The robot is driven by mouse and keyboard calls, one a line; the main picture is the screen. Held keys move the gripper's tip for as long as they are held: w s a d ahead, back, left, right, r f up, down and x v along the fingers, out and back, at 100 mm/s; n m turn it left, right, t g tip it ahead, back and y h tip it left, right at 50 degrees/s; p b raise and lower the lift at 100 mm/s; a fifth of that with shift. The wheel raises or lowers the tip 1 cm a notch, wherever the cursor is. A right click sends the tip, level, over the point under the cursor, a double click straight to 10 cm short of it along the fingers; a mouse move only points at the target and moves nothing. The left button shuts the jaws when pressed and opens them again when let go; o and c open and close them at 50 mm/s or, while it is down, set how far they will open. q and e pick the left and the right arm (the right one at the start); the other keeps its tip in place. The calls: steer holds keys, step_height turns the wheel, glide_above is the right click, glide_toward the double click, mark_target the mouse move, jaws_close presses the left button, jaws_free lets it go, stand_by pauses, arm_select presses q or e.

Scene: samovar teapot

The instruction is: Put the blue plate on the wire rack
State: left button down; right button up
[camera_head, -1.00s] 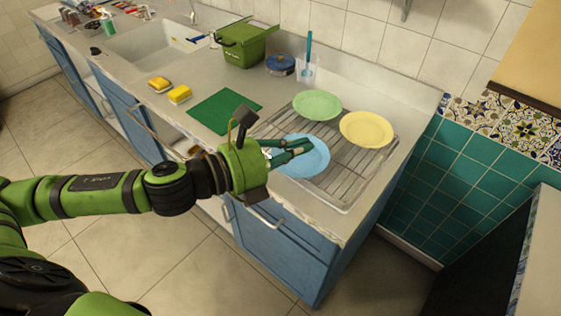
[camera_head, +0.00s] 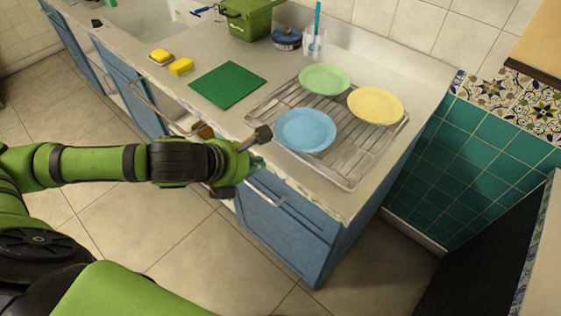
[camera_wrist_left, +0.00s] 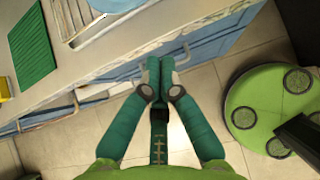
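The blue plate (camera_head: 305,131) lies on the front-left part of the wire rack (camera_head: 345,165), on the counter. In the left wrist view, the edge of the blue plate (camera_wrist_left: 118,5) and a corner of the wire rack (camera_wrist_left: 82,22) show at the top. My left gripper (camera_head: 260,164) is off the counter's front edge, apart from the plate and largely hidden behind its own wrist. In the left wrist view my left gripper (camera_wrist_left: 160,70) has its teal fingers together, with nothing between them. My right gripper is not in view.
A green plate (camera_head: 325,79) and a yellow plate (camera_head: 376,105) also sit on the rack. A green mat (camera_head: 228,84), yellow sponges (camera_head: 181,67), a green box (camera_head: 249,20), a blue tin (camera_head: 287,38) and a clear cup (camera_head: 314,43) stand nearby. The cabinet handle (camera_head: 265,190) juts out below the counter.

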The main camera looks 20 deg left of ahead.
arm_select(q)
steer(key=shift+w+d+f+b, duration=0.45)
steer(key=shift+w+f+b, duration=0.3)
steer(key=shift+w, duration=0.5)
steer(key=shift+w+d+f+b, duration=0.5)
steer(key=shift+w+b, duration=0.35)
steer(key=shift+w, duration=0.4)
steer(key=shift+w+d+f+b, duration=0.4)
steer(key=shift+w+f+b, duration=0.35)
steer(key=shift+w, duration=0.5)
